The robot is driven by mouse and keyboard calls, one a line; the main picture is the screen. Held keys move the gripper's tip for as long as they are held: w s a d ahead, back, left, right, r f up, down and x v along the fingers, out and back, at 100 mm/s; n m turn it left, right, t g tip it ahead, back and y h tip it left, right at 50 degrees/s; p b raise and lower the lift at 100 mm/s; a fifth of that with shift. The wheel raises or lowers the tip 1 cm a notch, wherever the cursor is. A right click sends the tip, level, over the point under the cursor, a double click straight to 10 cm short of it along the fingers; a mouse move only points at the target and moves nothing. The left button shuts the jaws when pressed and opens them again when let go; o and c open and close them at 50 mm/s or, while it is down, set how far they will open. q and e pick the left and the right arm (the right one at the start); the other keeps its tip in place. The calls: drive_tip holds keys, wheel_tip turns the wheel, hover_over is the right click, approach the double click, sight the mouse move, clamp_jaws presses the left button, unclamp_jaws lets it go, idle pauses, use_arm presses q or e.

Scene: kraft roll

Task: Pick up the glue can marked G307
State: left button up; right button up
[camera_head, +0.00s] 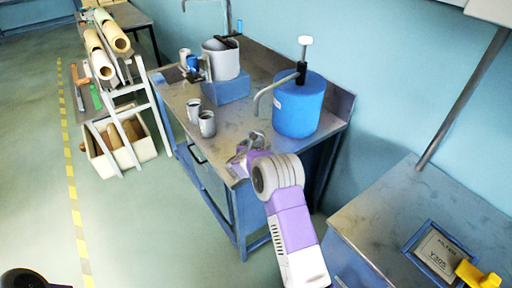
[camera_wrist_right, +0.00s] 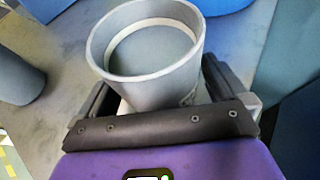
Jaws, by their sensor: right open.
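My right gripper (camera_head: 245,150) is low over the front edge of the metal bench (camera_head: 230,185). It is open. In the right wrist view, a grey open-topped can (camera_wrist_right: 145,45) stands between or just beyond the fingers of my right gripper (camera_wrist_right: 160,95); whether they touch it I cannot tell. A second grey can (camera_wrist_right: 15,72) shows at the left there. In the head view two grey cans (camera_head: 194,110) (camera_head: 207,124) stand left of the gripper. No G307 marking is legible on any can.
A blue tank (camera_head: 299,105) with a bent spout stands right behind the gripper. A grey pot (camera_head: 221,60) sits on a blue block (camera_head: 226,88) further back. A rack with paper rolls (camera_head: 103,63) is at left. Another table (camera_head: 385,215) is at lower right.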

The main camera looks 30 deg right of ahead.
drive_tip(key=shift+r, duration=0.1)
drive_tip(key=c, duration=1.4)
drive_tip(key=shift+r, duration=0.2)
